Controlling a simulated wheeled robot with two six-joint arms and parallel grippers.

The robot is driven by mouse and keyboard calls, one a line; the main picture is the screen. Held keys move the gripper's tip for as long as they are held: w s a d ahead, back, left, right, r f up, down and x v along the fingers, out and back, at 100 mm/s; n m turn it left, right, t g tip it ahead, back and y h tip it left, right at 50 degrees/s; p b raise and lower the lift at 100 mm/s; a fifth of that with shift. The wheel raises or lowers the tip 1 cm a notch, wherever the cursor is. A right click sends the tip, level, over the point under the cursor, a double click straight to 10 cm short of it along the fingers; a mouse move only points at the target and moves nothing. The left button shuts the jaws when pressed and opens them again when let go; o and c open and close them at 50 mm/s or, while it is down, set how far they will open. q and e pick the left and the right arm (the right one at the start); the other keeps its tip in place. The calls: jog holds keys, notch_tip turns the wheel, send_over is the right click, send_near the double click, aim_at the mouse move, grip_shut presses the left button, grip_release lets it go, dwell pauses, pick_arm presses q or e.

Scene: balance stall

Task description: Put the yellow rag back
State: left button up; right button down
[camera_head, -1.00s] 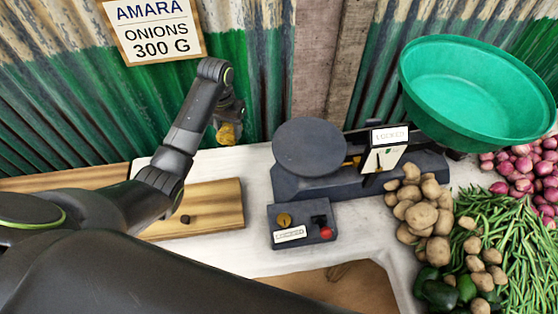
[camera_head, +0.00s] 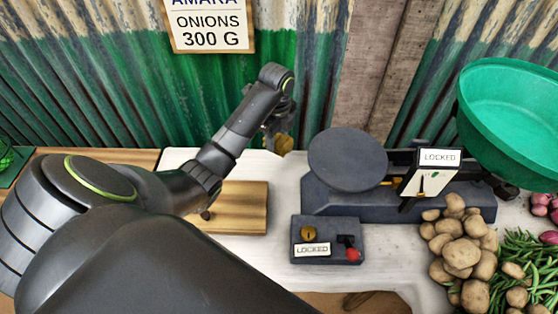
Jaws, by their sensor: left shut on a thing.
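The yellow rag (camera_head: 284,144) hangs from my left gripper (camera_head: 280,122), which is shut on it. Only a small part of the rag shows; my arm and gripper hide the rest. The gripper is left of the balance's round dark pan (camera_head: 347,160), near the corrugated wall and above the white cloth. My right gripper is not in view.
A wooden board (camera_head: 240,208) lies below my left arm. The dark balance (camera_head: 430,197) bears a "LOCKED" sign, as does the small control box (camera_head: 327,240) before it. Potatoes (camera_head: 462,250), beans (camera_head: 530,258) and a green basin (camera_head: 515,115) are at right. A sign (camera_head: 210,25) hangs on the wall.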

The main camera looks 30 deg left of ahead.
pick_arm(q)
jog(key=shift+s+f+m, duration=0.1)
jog(key=shift+f+m, duration=0.1)
jog(key=shift+m, duration=0.7)
jog(key=b, duration=0.6)
send_over(277, 168)
notch_tip(277, 168, down, 5)
jog(key=shift+f, duration=2.45)
jog(key=o, duration=1)
jog(key=shift+f, duration=0.1)
jog(key=shift+c, duration=0.2)
